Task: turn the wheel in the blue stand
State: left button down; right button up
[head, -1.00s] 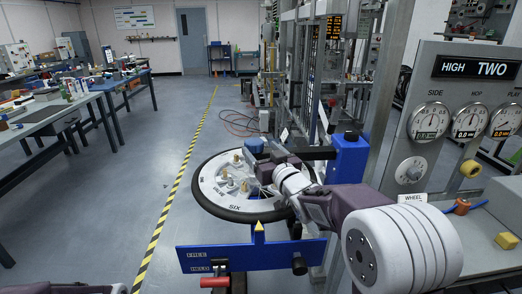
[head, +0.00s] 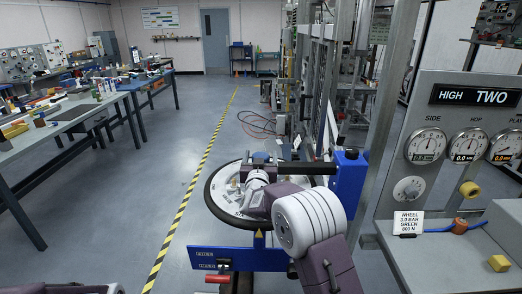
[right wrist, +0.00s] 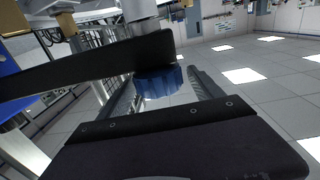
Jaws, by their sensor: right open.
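The wheel (head: 226,214), a white disc with a black rim, lies flat in the blue stand (head: 235,259). My right arm hides much of its right side. A black bar (head: 300,168) reaches from the stand's blue upright (head: 349,178) over the wheel; it also crosses the right wrist view (right wrist: 90,70). My right gripper (head: 260,163) is at the bar's left end above the wheel. In the right wrist view its open fingers (right wrist: 156,84) stand on either side of a ribbed blue knob (right wrist: 158,85); contact is unclear.
A grey panel with gauges (head: 427,145) and a "HIGH TWO" display (head: 475,95) stands at the right. A card (head: 408,222) reads "WHEEL 2.0 BAR GREEN 800 N". Metal frames rise behind the stand. Open floor lies left, beyond a yellow-black line (head: 188,185).

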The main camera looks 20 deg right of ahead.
jog(key=shift+x, duration=1.85)
